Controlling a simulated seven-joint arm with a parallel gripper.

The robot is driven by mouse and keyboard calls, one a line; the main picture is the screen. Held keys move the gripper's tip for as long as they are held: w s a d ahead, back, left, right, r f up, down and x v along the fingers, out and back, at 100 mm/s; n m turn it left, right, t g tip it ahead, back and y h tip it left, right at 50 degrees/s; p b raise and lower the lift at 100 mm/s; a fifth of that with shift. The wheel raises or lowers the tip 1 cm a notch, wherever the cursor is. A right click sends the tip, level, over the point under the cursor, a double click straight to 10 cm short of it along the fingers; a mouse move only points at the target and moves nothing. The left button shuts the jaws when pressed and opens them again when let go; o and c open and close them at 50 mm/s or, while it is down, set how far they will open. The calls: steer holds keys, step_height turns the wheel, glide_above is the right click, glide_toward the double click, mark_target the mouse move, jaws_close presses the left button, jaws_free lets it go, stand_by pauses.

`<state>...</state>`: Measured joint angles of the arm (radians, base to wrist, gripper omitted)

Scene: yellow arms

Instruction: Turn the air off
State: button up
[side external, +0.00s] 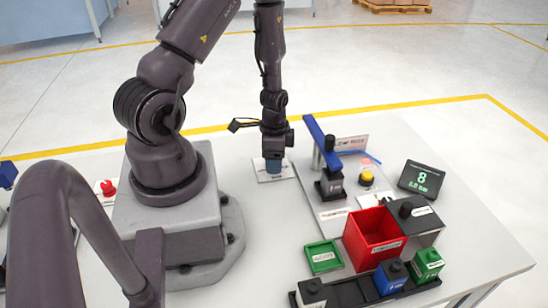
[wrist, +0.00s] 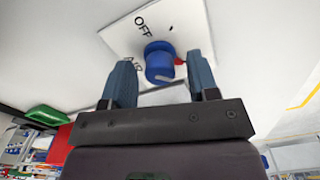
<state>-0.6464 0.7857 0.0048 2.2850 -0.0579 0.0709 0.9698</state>
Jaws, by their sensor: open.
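The air knob is a blue round knob (wrist: 159,62) on a white plate (wrist: 190,22) marked "OFF" and "AIR" in the wrist view. A small red mark shows beside the knob. In the side view the plate (side external: 267,177) lies on the table just right of my arm's base, and the knob is hidden by the fingers. My gripper (wrist: 160,78) is open, with one blue-grey finger on either side of the knob. It also shows in the side view (side external: 273,167), pointing down over the plate. I cannot tell whether the fingers touch the knob.
Right of the plate stand a blue-levered press (side external: 319,145), a yellow button (side external: 367,178) and a display (side external: 421,180) reading 8 and 2.0 bar. A red bin (side external: 375,238), a green tray (side external: 323,257) and several coloured blocks sit at the front right. A red button (side external: 108,188) is at the left.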

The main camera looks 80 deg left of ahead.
steer(key=c, duration=0.9)
steer(key=shift+n, duration=0.4)
steer(key=n, duration=0.8)
steer(key=shift+n, duration=0.3)
steer(key=n, duration=0.4)
steer(key=shift+n, duration=2.2)
steer(key=o, duration=0.9)
